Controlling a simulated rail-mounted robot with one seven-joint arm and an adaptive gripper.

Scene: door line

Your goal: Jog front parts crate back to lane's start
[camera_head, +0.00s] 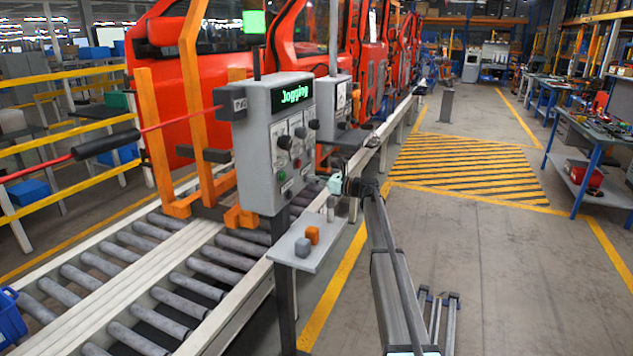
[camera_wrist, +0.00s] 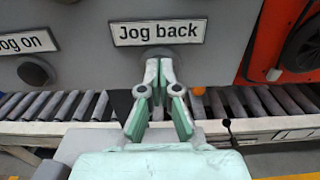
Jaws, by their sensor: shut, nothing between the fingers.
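In the head view my gripper (camera_head: 333,184) is at the box's lower right side.
A "Jog on" label (camera_wrist: 22,43) with a dark knob (camera_wrist: 35,70) is to the left. A small shelf (camera_head: 310,248) with an orange and a grey block juts out below the box. Roller lanes (camera_head: 190,285) run beneath.

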